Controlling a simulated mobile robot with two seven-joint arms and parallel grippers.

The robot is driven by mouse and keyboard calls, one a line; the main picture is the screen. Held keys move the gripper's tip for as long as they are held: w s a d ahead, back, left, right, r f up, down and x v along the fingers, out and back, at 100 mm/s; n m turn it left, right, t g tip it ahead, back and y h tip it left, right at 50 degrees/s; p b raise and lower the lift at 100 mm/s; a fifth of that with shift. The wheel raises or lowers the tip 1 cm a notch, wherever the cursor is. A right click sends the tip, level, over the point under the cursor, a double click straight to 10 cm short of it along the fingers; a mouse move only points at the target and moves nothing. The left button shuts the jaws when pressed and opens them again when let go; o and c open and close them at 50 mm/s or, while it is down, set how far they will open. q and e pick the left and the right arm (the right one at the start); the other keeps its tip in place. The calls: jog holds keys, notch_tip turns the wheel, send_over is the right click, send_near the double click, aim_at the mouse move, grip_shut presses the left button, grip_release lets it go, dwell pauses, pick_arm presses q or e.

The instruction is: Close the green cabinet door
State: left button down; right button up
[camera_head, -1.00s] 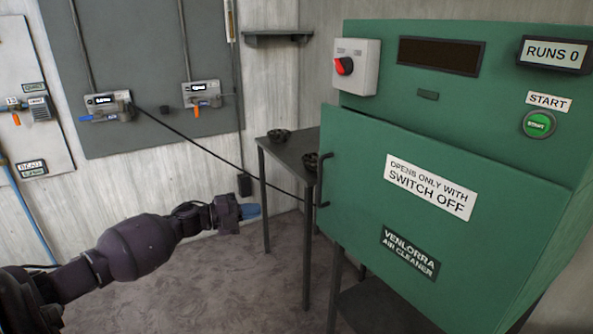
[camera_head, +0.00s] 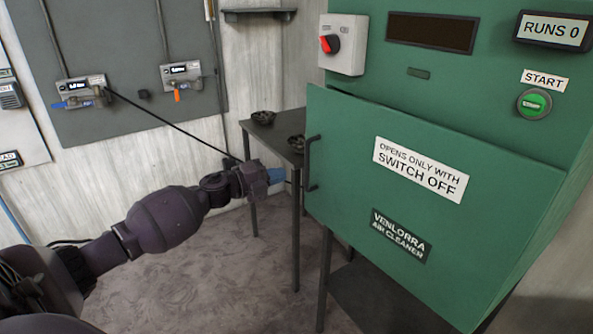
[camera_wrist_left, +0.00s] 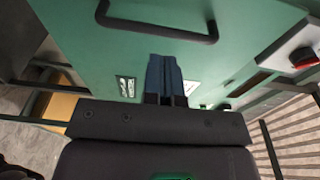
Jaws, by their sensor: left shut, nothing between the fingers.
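The green cabinet door (camera_head: 400,235) stands slightly ajar, with its left edge jutting out from the cabinet body (camera_head: 455,85). A dark bar handle (camera_head: 312,163) is on its left edge; this handle (camera_wrist_left: 157,28) also shows in the left wrist view. My left gripper (camera_head: 277,175) has blue fingertips and is shut and empty, just left of the handle in the head view. In the left wrist view its fingers (camera_wrist_left: 165,75) point toward the green door face; I cannot tell whether they touch it. My right gripper is not in view.
A red rotary switch (camera_head: 330,43) and a green start button (camera_head: 534,103) are on the cabinet front. A dark side table (camera_head: 262,133) with two small dark bowls stands behind my gripper. A black cable runs from the wall panel (camera_head: 130,35). The floor at lower centre is clear.

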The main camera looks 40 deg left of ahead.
pick_arm(q)
jog(key=x, duration=0.5)
jog(key=shift+w+d, duration=0.15)
jog(key=shift+w, duration=0.1)
